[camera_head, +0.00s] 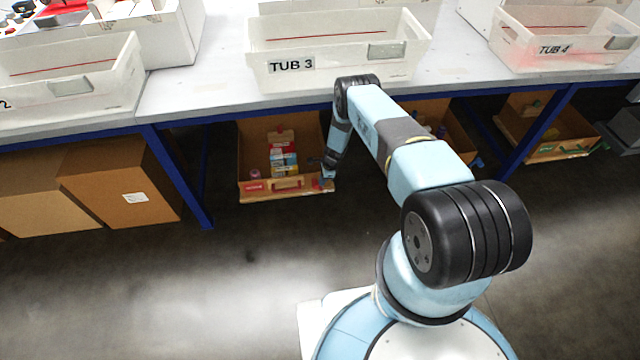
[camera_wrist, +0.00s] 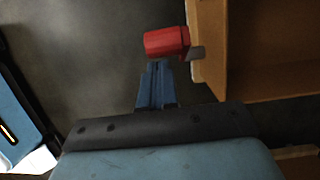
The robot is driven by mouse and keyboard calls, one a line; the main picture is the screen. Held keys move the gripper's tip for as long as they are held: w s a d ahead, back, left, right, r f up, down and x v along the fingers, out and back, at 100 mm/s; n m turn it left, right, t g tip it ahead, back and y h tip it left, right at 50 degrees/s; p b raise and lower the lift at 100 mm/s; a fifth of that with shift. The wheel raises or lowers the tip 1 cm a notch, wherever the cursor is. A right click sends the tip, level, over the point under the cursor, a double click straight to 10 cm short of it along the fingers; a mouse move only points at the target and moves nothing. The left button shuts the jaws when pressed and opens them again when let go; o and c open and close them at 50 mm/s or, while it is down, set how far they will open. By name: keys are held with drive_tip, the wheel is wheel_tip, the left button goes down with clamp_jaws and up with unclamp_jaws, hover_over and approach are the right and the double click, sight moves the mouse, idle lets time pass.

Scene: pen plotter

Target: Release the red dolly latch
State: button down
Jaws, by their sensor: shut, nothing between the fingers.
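The red latch (camera_wrist: 166,42) is a short red cylinder on a small grey bracket at the edge of the wooden dolly (camera_wrist: 208,45) in the wrist view. My gripper (camera_wrist: 157,68) is shut and empty, its fingertips just below the latch; I cannot tell whether they touch it. In the head view, the dolly (camera_head: 262,196) stands under the bench below TUB 3, and my gripper (camera_head: 325,168) is at its right front corner. A small red patch (camera_head: 317,184) shows there, partly hidden by my gripper.
The dolly carries an open brown box (camera_head: 254,140) with packages inside. A blue bench leg (camera_head: 185,180) stands left of it, beside closed cartons (camera_head: 120,185). The bench edge (camera_head: 220,106) overhangs my gripper. The floor in front (camera_head: 150,270) is clear.

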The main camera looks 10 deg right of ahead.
drive_tip(key=shift+a+h, duration=0.5)
drive_tip(key=shift+a, duration=0.9)
